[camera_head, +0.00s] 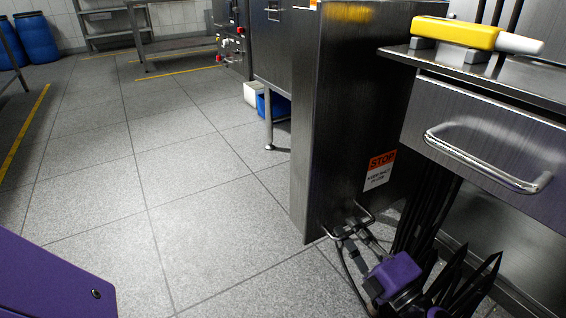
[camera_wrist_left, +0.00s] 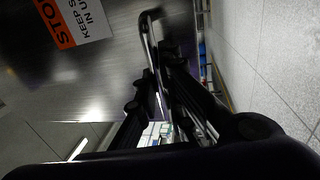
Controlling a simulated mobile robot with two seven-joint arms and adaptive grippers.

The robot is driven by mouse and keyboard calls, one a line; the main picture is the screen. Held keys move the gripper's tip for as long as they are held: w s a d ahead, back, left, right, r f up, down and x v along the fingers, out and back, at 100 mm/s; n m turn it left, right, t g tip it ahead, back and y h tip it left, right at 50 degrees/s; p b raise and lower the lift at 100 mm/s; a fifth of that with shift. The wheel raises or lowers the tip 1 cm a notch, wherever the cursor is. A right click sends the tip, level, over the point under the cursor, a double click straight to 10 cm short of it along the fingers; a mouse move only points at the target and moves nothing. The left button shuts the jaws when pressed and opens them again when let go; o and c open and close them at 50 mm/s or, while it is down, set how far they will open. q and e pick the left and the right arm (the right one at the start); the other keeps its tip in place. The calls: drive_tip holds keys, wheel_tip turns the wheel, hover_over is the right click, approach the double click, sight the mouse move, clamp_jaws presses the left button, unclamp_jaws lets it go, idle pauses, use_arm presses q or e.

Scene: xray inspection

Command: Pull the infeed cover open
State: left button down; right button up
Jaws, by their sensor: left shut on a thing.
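The infeed cover (camera_head: 345,120) is a tall dark metal panel with an orange and white STOP label (camera_head: 379,170) near its lower part. It stands out from the machine. A small bar handle (camera_head: 366,213) is at its lower end. My left gripper (camera_head: 346,234) is shut on this handle, below the label. In the left wrist view the fingers (camera_wrist_left: 160,75) close around the handle bar (camera_wrist_left: 149,38), beside the cover's face (camera_wrist_left: 110,75). My right gripper is not in view.
A steel drawer front with a curved handle (camera_head: 485,165) is at right, under a ledge with a yellow device (camera_head: 456,33). Black curtain strips (camera_head: 425,215) hang behind my gripper. A blue bin (camera_head: 272,105) stands behind the cover. The tiled floor (camera_head: 190,215) at left is clear.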

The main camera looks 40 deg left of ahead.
use_arm(q)
drive_tip(key=shift+d, duration=0.4)
drive_tip(key=shift+r, duration=0.1)
drive_tip(key=c, duration=1.8)
unclamp_jaws()
drive_tip(key=shift+c, duration=0.2)
drive_tip(key=v, duration=1.2)
drive_tip(key=shift+w, duration=0.15)
